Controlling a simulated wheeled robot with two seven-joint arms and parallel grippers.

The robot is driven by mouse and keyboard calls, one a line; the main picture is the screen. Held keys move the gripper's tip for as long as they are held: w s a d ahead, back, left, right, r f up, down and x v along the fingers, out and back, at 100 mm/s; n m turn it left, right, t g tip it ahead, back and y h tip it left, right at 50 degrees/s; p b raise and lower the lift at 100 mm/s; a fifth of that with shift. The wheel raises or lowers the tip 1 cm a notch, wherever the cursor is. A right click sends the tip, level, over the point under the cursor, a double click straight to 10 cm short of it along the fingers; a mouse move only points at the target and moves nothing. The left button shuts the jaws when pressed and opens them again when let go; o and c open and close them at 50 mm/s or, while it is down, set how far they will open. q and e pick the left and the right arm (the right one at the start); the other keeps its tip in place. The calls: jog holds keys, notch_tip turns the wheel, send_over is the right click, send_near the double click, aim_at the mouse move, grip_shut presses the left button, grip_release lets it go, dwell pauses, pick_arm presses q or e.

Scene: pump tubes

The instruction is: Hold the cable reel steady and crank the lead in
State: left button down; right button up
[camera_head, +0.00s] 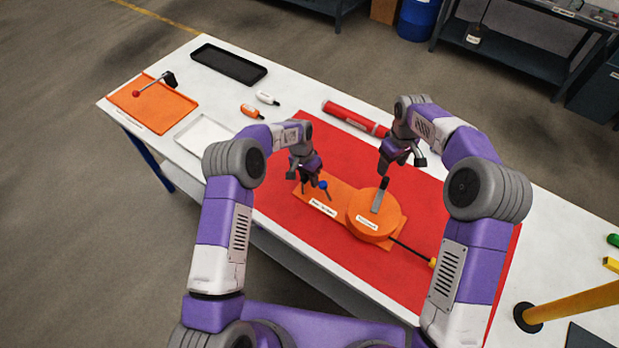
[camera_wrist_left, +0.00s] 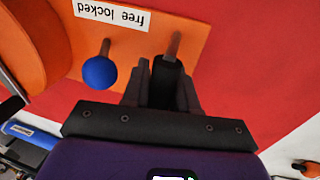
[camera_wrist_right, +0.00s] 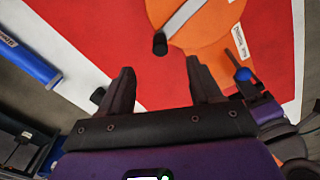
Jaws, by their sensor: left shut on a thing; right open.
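The cable reel is a round orange drum (camera_head: 368,226) on an orange base plate (camera_head: 340,195), lying on a red mat. A grey crank arm with a black knob (camera_head: 384,183) sits on the drum. The black knob shows in the right wrist view (camera_wrist_right: 160,44). A black lead (camera_head: 405,247) runs from the drum to a yellow end (camera_head: 432,262). My left gripper (camera_head: 307,183) is shut on an upright post (camera_wrist_left: 172,48) at the base's end, beside a blue-knobbed lever (camera_wrist_left: 98,72). My right gripper (camera_wrist_right: 160,82) is open and empty, above and apart from the crank knob.
A red tube (camera_head: 350,117) lies behind the reel. A yellow bar (camera_head: 575,303) is at right. Red mat around the reel is mostly clear.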

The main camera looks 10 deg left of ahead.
aim_at(386, 179)
jog(key=shift+f+m, duration=0.25)
jog(key=shift+m, duration=0.45)
jog(key=shift+f, duration=5)
jog(key=shift+s, duration=0.1)
